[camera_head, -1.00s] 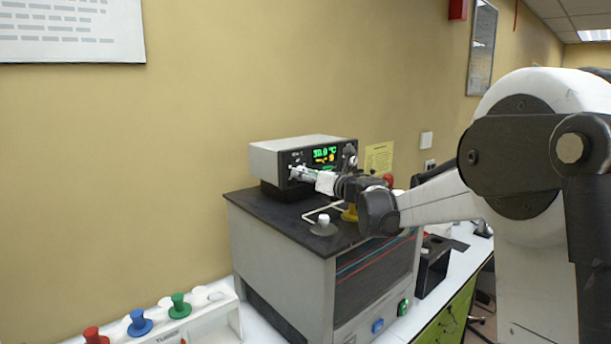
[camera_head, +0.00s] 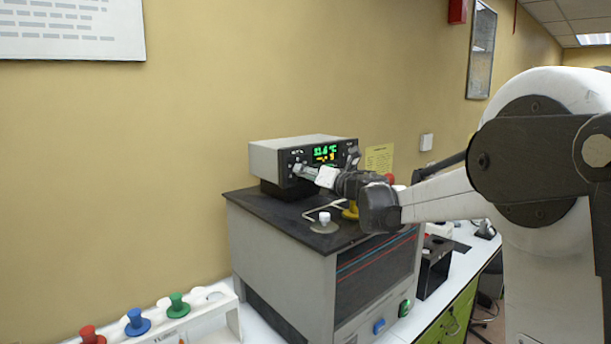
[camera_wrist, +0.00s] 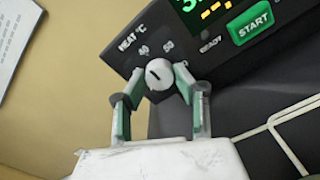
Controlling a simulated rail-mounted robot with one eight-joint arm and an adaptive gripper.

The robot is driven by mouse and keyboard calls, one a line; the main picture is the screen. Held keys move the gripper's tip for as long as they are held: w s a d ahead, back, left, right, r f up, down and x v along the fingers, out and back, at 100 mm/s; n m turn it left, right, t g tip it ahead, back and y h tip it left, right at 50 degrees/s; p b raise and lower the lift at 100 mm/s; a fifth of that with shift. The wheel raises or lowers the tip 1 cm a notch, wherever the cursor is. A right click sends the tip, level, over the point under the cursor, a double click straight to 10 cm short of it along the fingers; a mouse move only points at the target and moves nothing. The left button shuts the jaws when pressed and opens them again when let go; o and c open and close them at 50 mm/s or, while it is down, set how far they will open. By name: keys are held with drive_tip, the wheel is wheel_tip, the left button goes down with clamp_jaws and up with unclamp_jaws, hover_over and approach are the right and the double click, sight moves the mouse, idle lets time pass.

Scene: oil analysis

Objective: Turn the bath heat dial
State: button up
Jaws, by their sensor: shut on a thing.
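The bath heat dial (camera_wrist: 159,74) is a small round grey-white knob with a dark pointer mark, on the dark control panel below the "HEAT °C" lettering and the numbers 40 and 50. My gripper (camera_wrist: 155,90) has its two green-padded fingers on either side of the dial and is shut on it. In the head view my gripper (camera_head: 304,172) reaches the left part of the control box front (camera_head: 291,160) and hides the dial. The green display (camera_head: 325,150) is lit, with a temperature reading that looks like the low thirties.
The control box stands on the black top of the bath (camera_head: 265,205), with a white-capped stopper (camera_head: 324,219) in front. A START button (camera_wrist: 250,22) lies right of the dial. A rack with coloured knobs (camera_head: 135,322) stands at the lower left.

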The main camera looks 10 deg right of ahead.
drive_tip(key=o, duration=1.1)
drive_tip(key=shift+o, duration=0.2)
drive_tip(key=v, duration=1.2)
drive_tip(key=shift+r, duration=0.1)
